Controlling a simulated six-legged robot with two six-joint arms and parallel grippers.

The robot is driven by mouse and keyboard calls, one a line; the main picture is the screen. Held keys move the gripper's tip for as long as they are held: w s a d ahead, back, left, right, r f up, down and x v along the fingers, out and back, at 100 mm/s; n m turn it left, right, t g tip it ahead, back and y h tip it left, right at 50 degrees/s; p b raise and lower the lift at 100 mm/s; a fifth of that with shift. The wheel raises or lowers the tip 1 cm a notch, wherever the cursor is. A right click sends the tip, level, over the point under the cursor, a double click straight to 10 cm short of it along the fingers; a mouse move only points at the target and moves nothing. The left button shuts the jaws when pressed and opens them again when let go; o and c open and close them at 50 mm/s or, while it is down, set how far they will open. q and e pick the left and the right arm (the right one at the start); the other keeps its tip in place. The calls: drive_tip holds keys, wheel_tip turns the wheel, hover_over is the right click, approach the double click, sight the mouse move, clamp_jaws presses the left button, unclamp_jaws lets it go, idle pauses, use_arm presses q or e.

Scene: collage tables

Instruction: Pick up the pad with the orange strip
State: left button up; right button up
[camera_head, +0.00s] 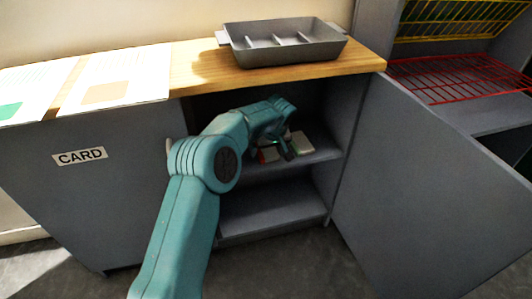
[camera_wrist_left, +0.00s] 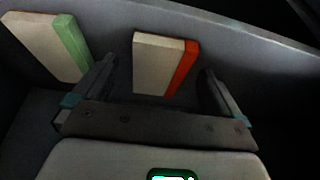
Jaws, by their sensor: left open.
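The pad with the orange strip (camera_wrist_left: 155,62) is a pale block with an orange-red strip along its right side. In the left wrist view it lies between and just ahead of the two fingers of my left gripper (camera_wrist_left: 158,72), with a gap on each side. My left gripper is open and empty. In the head view my left gripper (camera_head: 280,145) reaches into the open cabinet at the upper shelf, and it partly hides the pads there. A bit of orange-red (camera_head: 267,154) shows beside it. My right gripper is not in view.
A pad with a green strip (camera_wrist_left: 48,45) lies left of the fingers. The cabinet door (camera_head: 430,190) stands open at the right. A grey divided tray (camera_head: 290,58) sits on the wooden top above. The lower shelf (camera_head: 270,205) looks empty.

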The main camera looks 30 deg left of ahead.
use_arm(q)
drive_tip(key=shift+w+a+f, duration=0.1)
drive_tip(key=shift+a+f, duration=0.05)
drive_tip(key=shift+f, duration=0.3)
drive_tip(key=c, duration=1.2)
drive_tip(key=shift+o, duration=0.2)
drive_tip(key=shift+r, duration=0.1)
